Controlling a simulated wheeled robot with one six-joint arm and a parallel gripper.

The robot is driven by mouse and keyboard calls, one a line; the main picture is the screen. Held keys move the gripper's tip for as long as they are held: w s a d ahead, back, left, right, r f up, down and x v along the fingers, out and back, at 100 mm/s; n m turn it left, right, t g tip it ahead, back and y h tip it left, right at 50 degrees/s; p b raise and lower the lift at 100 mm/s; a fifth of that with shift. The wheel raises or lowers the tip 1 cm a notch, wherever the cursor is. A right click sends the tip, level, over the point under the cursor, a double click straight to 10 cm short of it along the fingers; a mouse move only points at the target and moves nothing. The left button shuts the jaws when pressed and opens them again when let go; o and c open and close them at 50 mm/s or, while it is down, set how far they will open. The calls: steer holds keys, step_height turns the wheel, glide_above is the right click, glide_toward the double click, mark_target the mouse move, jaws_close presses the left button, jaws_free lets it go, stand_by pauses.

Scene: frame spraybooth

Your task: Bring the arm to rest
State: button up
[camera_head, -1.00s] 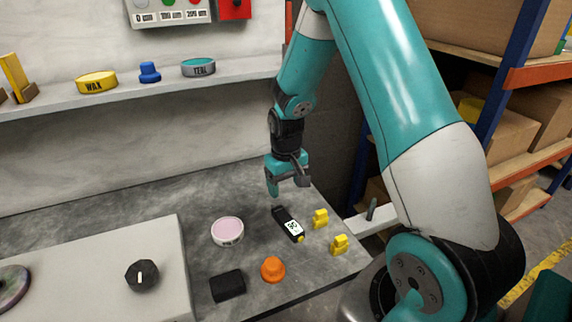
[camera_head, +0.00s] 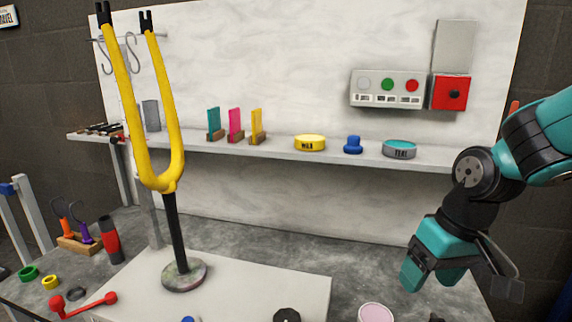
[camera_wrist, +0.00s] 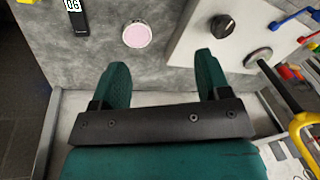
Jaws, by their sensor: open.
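My gripper (camera_head: 458,284) is at the right of the head view, held above the grey bench with nothing between its fingers. The wrist view also shows my gripper (camera_wrist: 160,85), its two green fingers spread wide apart and empty. My teal arm comes in from the right edge of the head view, bent at a dark joint. A pink-topped round tin (camera_head: 375,312) lies at the bottom of the head view, left of and below the gripper. It also shows in the wrist view (camera_wrist: 137,35), beyond the fingers.
A yellow fork stand (camera_head: 172,150) rises from the white box (camera_head: 240,292) on the left. A shelf (camera_head: 280,152) holds tins and small coloured pieces. A red box (camera_head: 450,92) is on the back wall. A dark meter (camera_wrist: 77,18) lies on the bench.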

steer(key=s+a+r+n+y+p, duration=0.1)
steer(key=s+a+r+n, duration=0.1)
steer(key=s+a+r, duration=0.35)
steer(key=s+a+r+n+y+p, duration=0.1)
steer(key=s+a+r+n, duration=0.15)
steer(key=s, duration=0.65)
step_height(320, 180, up, 15)
steer(key=p, duration=1.5)
steer(key=shift+w+a+f+g, duration=0.15)
steer(key=shift+w+g, duration=0.1)
steer(key=shift+g, duration=0.15)
